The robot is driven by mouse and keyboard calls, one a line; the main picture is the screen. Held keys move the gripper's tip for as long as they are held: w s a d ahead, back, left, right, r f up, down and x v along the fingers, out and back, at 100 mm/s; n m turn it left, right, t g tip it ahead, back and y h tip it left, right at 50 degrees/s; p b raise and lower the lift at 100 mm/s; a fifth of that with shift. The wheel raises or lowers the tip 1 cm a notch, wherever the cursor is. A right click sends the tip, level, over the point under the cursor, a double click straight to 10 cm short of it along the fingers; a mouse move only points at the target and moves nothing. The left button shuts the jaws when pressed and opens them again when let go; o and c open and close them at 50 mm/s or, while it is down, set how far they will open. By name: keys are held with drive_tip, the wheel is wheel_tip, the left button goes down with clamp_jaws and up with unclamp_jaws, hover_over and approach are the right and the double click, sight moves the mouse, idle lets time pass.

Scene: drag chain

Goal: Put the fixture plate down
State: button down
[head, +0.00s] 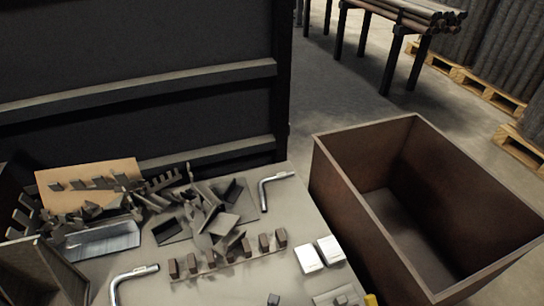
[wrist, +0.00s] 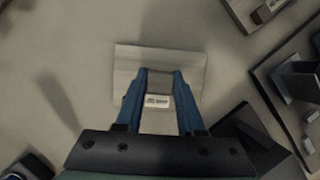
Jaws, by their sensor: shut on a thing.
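In the wrist view, my gripper (wrist: 160,82) has its two blue fingers closed on the raised grey block of a pale, flat, square plate, which I take for the fixture plate (wrist: 188,62). A small white label shows on the block between the fingers. The plate lies flat to the view above or on the grey-beige table (wrist: 75,50); I cannot tell whether it touches. The fingers and gripper body hide part of its near side. My gripper is not clearly visible in the head view, and I cannot pick out the held plate there.
Dark metal parts (wrist: 298,82) lie right of the plate in the wrist view. A large brown bin (head: 335,190) stands at the right. Bare table surrounds the plate's left.

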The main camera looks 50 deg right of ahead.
drive_tip(key=c, duration=0.5)
unclamp_jaws()
drive_tip(key=p+v, duration=0.5)
drive_tip(key=v, duration=0.7)
drive_tip(key=shift+p, duration=0.3)
